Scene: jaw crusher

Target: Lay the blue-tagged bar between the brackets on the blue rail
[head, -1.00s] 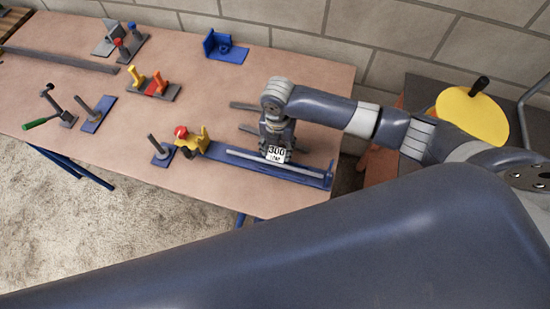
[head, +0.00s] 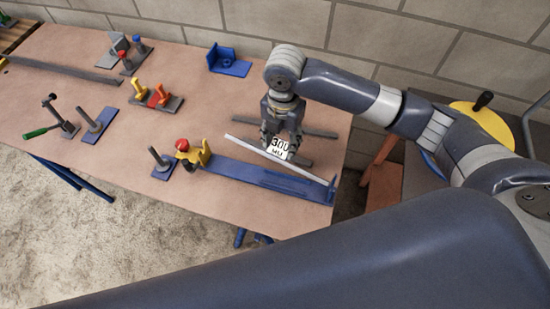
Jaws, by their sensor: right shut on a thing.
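A thin light-grey bar (head: 248,145) is in my right gripper (head: 281,138), which is shut on it near its middle. A white tag (head: 279,147) with black "300" lettering is at the grip; I see no blue on it. The bar slants from upper left to lower right, its left end apart from the blue rail (head: 235,175). Its right end overlaps the rail's right upright (head: 331,187) in the view; I cannot tell whether they touch. A yellow bracket (head: 204,153) stands at the rail's left end. My left gripper is not in view.
A red knob (head: 182,145) and a grey post (head: 158,158) stand left of the rail. A blue bracket block (head: 229,63) sits at the back.

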